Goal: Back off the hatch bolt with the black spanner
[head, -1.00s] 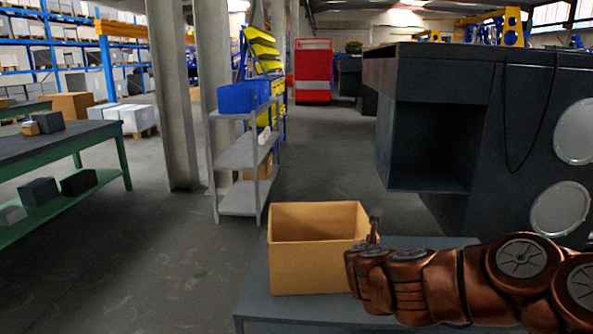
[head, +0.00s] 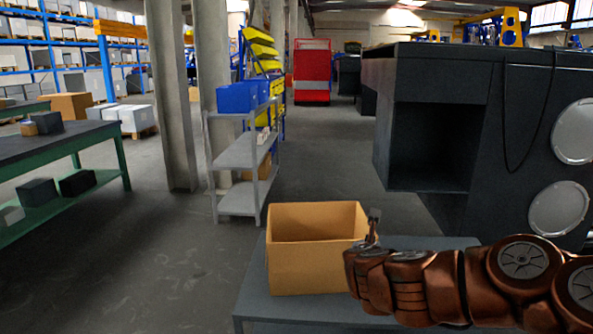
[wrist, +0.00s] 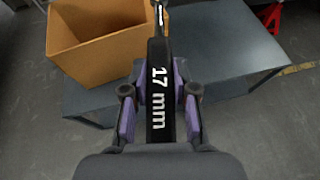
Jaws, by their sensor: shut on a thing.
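The black spanner (wrist: 159,84) is in my gripper (wrist: 159,105) in the wrist view. White lettering on its handle reads "17 mm". The gripper's purple-padded fingers are shut on the handle from both sides. The spanner points away from the gripper, and its far end runs out of the top of the view. In the head view my gripper (head: 372,232) is small, just right of the cardboard box, and partly hidden by my arm. I cannot make out the hatch bolt in either view.
An open cardboard box (head: 310,281) stands on a grey table (head: 252,300) beside my gripper; it also shows in the wrist view (wrist: 88,66). The dark harvester chassis (head: 440,75), with an open recess and round plates, stands at the right. A grey shelf rack (head: 240,153) stands behind.

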